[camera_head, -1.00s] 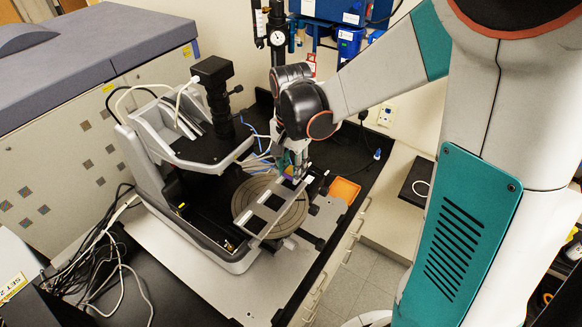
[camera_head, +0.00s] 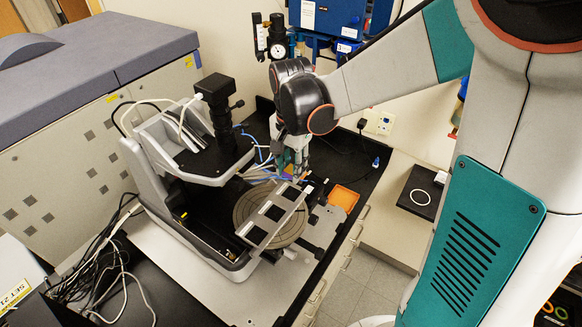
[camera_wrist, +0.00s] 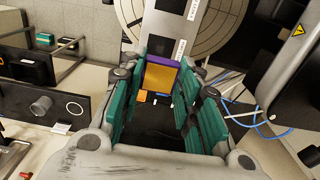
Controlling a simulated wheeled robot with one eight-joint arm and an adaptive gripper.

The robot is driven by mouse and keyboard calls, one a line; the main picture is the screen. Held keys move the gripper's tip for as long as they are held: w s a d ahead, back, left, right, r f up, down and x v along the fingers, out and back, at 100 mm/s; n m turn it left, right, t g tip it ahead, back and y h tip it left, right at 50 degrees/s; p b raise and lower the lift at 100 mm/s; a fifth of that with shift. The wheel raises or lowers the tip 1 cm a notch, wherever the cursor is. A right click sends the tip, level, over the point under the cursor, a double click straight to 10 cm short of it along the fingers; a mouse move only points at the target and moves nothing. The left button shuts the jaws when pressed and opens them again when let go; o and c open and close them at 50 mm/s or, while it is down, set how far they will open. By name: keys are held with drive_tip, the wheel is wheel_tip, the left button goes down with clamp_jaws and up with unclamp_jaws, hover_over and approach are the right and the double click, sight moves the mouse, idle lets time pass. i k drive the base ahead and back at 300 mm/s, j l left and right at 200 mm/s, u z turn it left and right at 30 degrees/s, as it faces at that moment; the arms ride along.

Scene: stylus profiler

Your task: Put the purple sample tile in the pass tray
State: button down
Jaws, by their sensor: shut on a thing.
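My gripper (camera_wrist: 161,80) is shut on the purple sample tile (camera_wrist: 163,62). In the wrist view the tile stands between the teal fingers, with a purple edge and a gold-orange face. In the head view my gripper (camera_head: 294,160) is above the far end of the round stage, apart from the stage, and the tile is small and partly hidden by the fingers. An orange tray (camera_head: 344,197) lies on the black bench to the right of the stage; I see no readable label showing whether it is the pass tray.
A pale slotted bar (camera_head: 272,214) lies across the round stage (camera_head: 241,211). The profiler with its camera column (camera_head: 216,105) stands close on the left. Blue tubes run behind my gripper. A black pad (camera_head: 421,192) lies on the lower counter at right.

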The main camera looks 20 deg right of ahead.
sight(342, 201)
drive_tip(key=k, duration=1)
